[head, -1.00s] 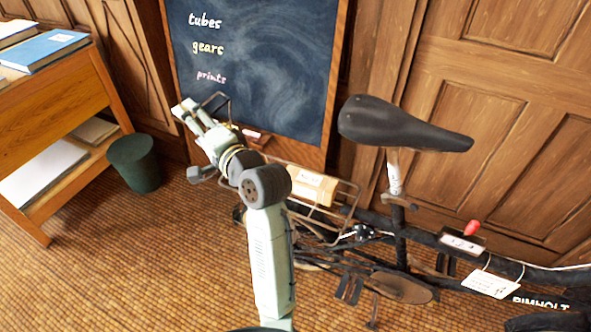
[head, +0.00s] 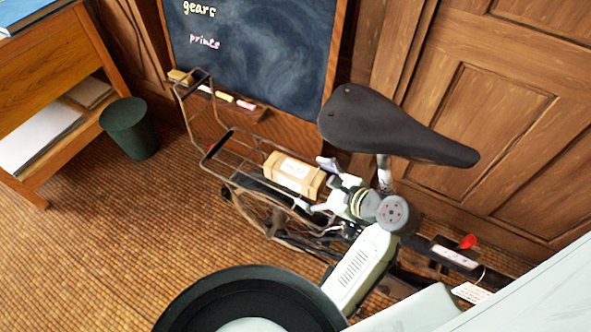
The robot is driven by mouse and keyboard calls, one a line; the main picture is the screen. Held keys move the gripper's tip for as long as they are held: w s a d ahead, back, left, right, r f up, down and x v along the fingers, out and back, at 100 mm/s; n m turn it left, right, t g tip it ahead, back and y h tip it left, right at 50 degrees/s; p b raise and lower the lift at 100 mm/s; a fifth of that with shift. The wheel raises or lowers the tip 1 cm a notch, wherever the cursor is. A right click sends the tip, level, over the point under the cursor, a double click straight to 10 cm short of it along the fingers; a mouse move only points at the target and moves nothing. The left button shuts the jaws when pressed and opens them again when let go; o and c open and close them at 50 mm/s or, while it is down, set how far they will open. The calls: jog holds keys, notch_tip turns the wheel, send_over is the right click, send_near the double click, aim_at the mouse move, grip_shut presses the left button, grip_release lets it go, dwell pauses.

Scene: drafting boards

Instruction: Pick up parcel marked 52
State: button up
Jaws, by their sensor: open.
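A brown parcel (head: 275,168) with a white label lies on the wire rear rack (head: 225,148) of a black bicycle, behind the saddle. The writing on the label is too small to read. My gripper (head: 322,186) is open at the parcel's right end, its fingers pointing left. One finger shows beyond the parcel's far right corner and the other near its front right corner. I cannot tell whether they touch it or how high they are above the rack.
The black saddle (head: 385,125) stands just above and right of my gripper. A chalkboard (head: 265,50) with a chalk ledge is behind the rack. A green bin (head: 130,130) and a wooden desk (head: 45,60) are at left.

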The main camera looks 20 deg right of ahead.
aim_at(302, 176)
jog(key=x, duration=0.6)
jog(key=shift+w+r+p, duration=0.1)
jog(key=shift+w+p, duration=0.25)
jog(key=c, duration=1.8)
